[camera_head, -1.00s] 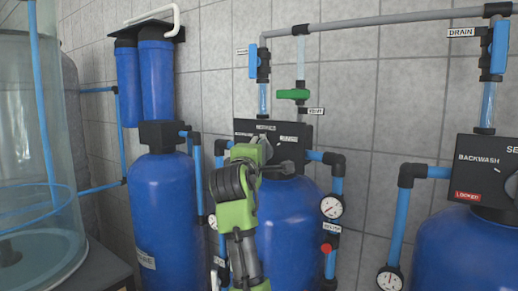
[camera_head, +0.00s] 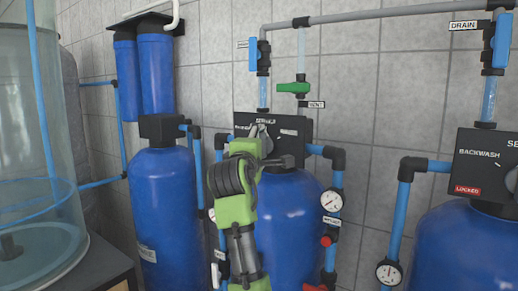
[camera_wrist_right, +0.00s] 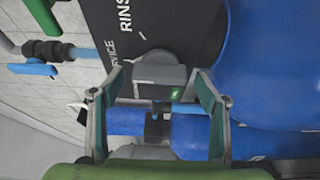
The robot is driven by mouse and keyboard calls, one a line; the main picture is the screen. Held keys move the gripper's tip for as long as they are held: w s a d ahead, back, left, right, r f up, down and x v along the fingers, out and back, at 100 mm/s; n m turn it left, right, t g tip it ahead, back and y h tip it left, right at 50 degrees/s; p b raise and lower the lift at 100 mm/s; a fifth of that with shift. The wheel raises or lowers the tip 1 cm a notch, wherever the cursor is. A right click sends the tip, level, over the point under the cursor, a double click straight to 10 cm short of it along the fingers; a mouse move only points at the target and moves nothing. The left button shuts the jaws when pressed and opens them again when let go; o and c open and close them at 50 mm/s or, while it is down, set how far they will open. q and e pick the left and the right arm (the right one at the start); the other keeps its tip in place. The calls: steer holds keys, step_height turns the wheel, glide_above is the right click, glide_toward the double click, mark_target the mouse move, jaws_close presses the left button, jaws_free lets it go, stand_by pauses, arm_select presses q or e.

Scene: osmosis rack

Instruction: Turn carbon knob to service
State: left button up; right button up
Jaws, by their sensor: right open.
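The black control head (camera_head: 301,127) sits on top of the middle blue tank (camera_head: 290,222), with small white labels. My right gripper (camera_head: 272,149), green and black, is in front of it and hides much of its face and the knob. In the right wrist view the black panel (camera_wrist_right: 185,28) reads "RINS..." and "...VICE", partly cut off. The grey knob (camera_wrist_right: 155,75) stands out from this panel. My open right gripper (camera_wrist_right: 160,82) has one finger on each side of the knob, with visible gaps. My left gripper is not in view.
A green valve (camera_head: 293,90) and grey pipe (camera_head: 385,18) are above the middle tank. Gauges (camera_head: 331,201) and blue pipes flank it. A clear cylinder (camera_head: 35,140) stands at far left.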

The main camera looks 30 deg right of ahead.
steer(key=v, duration=1.1)
steer(key=shift+a, duration=0.1)
